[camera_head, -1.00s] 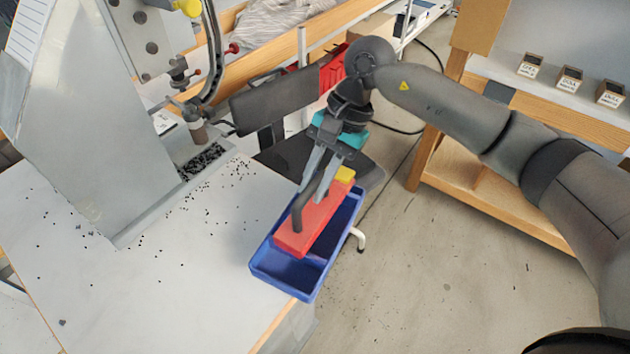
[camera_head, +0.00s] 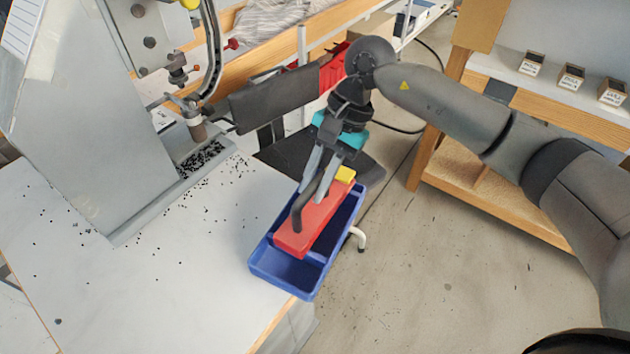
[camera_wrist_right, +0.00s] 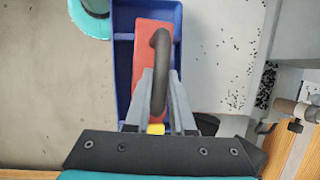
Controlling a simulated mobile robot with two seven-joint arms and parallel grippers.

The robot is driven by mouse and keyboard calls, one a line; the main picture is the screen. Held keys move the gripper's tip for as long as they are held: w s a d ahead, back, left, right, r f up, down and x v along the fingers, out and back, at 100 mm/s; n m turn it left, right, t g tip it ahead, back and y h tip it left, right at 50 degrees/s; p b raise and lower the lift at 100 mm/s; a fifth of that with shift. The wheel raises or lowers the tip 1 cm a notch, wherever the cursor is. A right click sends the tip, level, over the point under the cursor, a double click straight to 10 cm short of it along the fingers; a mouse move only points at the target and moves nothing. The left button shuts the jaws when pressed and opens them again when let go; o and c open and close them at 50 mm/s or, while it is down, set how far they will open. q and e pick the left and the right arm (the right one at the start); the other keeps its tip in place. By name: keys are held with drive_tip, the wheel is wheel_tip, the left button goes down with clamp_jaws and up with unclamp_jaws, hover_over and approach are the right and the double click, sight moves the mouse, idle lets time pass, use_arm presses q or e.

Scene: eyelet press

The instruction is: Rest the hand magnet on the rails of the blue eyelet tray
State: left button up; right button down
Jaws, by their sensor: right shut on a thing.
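The hand magnet (camera_head: 312,222) is a red block with a dark curved handle and a yellow end. It lies lengthwise over the blue eyelet tray (camera_head: 272,272) at the table's right edge. Whether it touches the rails or hangs just above them I cannot tell. My right gripper (camera_head: 318,186) is shut on the magnet's handle. In the right wrist view the magnet (camera_wrist_right: 146,52) is over the tray (camera_wrist_right: 123,73), and the gripper's fingers (camera_wrist_right: 160,97) are on either side of the dark handle. My left gripper is not in view.
The grey press (camera_head: 80,110) stands at the left of the white table (camera_head: 190,270). Many small dark eyelets (camera_head: 203,160) lie at its base and are scattered over the tabletop. A dark chair (camera_head: 280,105) is behind the tray. A wooden shelf (camera_head: 500,180) with small boxes stands at the right.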

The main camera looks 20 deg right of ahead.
drive_tip(key=shift+f, duration=0.2)
drive_tip(key=c, duration=0.7)
unclamp_jaws()
drive_tip(key=shift+f, duration=0.1)
drive_tip(key=v, duration=1.5)
drive_tip(key=shift+r, duration=0.2)
drive_tip(key=shift+d, duration=0.1)
